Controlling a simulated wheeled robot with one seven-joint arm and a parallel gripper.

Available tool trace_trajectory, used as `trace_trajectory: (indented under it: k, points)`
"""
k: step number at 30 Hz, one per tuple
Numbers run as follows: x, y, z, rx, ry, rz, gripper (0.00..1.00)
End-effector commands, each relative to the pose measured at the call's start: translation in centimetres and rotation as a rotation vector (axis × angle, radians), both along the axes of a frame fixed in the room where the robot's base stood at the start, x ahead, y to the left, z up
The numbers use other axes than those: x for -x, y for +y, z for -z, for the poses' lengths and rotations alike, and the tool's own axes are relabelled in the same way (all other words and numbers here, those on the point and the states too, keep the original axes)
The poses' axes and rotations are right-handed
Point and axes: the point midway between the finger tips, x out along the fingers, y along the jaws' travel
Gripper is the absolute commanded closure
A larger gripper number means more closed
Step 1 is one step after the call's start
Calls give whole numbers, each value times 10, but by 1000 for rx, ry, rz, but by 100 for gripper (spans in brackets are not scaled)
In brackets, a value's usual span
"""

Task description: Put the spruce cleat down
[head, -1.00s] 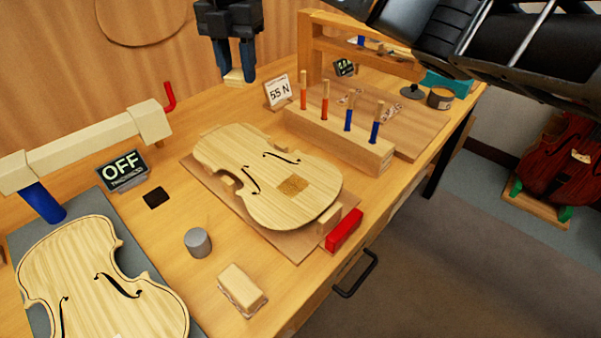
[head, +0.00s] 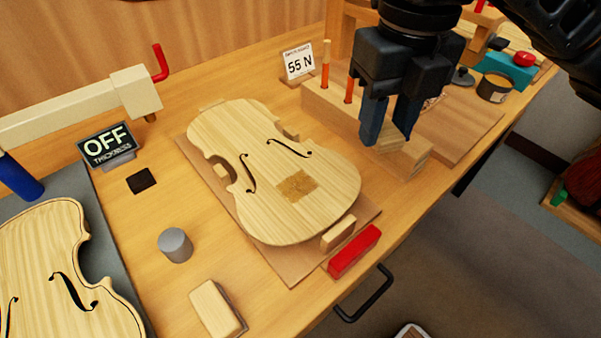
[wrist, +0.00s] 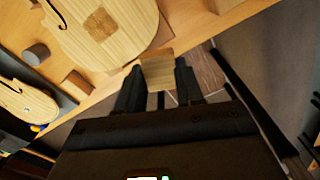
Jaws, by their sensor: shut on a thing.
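My gripper (head: 388,128) hangs above the right side of the bench, in front of the peg rack in the head view. It is shut on the spruce cleat, a small pale wooden block (wrist: 157,70) seen between the fingertips in the wrist view. In the head view the cleat is hard to tell from the pale wood behind the fingers. A violin top (head: 235,165) with a brown square patch (head: 297,185) lies on a thin board (head: 290,268) left of my gripper. The top also shows at the upper left of the wrist view (wrist: 70,20).
A red block (head: 354,251) and a pale block (head: 338,233) stand at the board's front corner. A grey cylinder (head: 175,245) and another pale block (head: 217,309) lie left. The peg rack (head: 325,105) and a 55 N sign (head: 298,63) stand behind. Bare bench shows around the cylinder.

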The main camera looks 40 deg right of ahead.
Motion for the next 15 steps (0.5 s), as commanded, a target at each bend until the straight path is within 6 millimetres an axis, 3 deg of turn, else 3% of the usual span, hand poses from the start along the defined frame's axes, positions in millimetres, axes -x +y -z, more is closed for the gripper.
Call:
trace_trajectory:
  k: [15]
  points:
    - [-69,70,58,0,3,-1,91]
